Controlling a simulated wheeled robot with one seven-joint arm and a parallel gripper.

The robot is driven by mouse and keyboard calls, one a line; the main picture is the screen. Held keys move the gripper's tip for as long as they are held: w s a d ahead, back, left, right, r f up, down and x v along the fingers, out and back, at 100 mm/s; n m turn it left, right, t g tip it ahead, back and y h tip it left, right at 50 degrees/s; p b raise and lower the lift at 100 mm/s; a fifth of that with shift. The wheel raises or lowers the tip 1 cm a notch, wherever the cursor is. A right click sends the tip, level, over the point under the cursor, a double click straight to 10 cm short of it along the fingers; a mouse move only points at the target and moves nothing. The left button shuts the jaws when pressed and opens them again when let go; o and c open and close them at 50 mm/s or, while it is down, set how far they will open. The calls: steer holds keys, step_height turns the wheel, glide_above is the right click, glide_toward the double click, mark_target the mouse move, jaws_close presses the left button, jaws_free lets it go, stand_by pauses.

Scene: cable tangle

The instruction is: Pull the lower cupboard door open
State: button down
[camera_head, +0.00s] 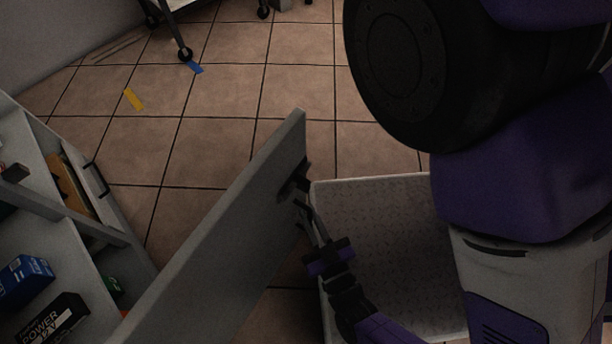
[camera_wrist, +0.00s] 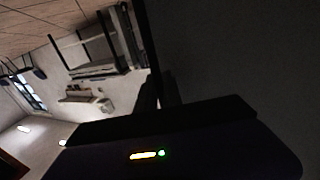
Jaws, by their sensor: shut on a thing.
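The grey cupboard door (camera_head: 235,225) stands swung out from the cupboard on the left, its free edge toward the picture's middle. It also fills the right of the wrist view (camera_wrist: 240,60) as a dark flat panel. A dark handle (camera_head: 296,180) sits near its free edge. My gripper (camera_head: 305,198) is at this handle and shut on it; the fingertips are small and dark in the head view. In the wrist view my gripper's fingers (camera_wrist: 158,92) show as dark shapes beside the panel. The exact hold on the handle is hard to see.
The open cupboard (camera_head: 120,255) at left holds a blue box (camera_head: 24,278) and a black box (camera_head: 55,318). A patterned light platform (camera_head: 390,240) lies right of the door. A wheeled table leg (camera_head: 178,35) stands at the back. The tiled floor (camera_head: 225,95) behind the door is clear, with yellow and blue tape marks.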

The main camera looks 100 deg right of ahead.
steer(key=c, duration=1.8)
jaws_free()
steer(key=shift+o, duration=0.2)
steer(key=p+v, duration=0.1)
steer(key=v, duration=0.7)
